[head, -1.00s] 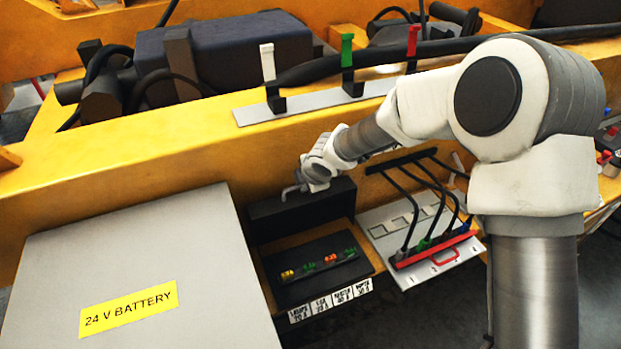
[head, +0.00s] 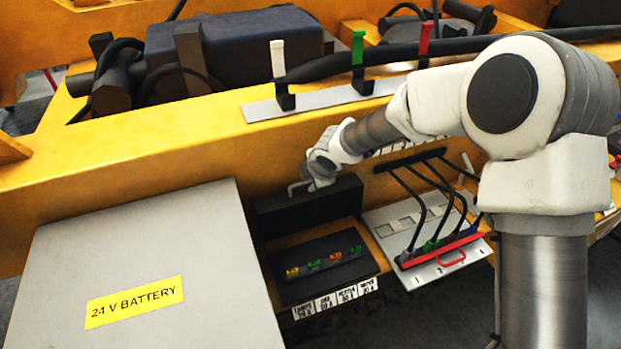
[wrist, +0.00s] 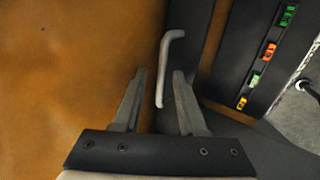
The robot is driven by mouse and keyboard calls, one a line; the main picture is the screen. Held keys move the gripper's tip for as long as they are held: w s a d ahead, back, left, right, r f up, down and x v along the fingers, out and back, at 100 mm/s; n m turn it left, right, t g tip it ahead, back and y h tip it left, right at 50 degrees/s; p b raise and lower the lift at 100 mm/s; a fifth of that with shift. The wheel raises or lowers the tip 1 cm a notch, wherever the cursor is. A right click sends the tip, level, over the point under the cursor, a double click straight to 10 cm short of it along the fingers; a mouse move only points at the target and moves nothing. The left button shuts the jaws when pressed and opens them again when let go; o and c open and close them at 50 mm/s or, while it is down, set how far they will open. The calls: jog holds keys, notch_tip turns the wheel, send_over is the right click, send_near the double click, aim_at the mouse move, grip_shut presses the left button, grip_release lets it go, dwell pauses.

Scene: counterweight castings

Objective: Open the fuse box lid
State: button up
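The fuse box lid (head: 308,209) is black and stands raised at the back of the fuse box (head: 350,270), against the yellow beam. The box's face with several coloured fuses is uncovered. A thin grey bent handle (head: 293,188) is at the lid's upper edge. In the wrist view the handle (wrist: 164,75) lies between my two fingers, with a gap on each side. My gripper (wrist: 158,78) is open there. In the head view my gripper (head: 314,184) is at the lid's top, its fingers mostly hidden by the wrist.
A large grey battery box (head: 150,260) stands left of the fuse box. A cable panel (head: 425,225) with black cables and a red bar (head: 440,248) is on the right. Three levers, white, green and red, stand on a plate (head: 325,101) above the beam.

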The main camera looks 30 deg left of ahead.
jog(key=shift+d, duration=0.1)
jog(key=p+v, duration=0.2)
jog(key=v, duration=1.5)
jog(key=shift+s, duration=0.15)
jog(key=shift+r, duration=0.15)
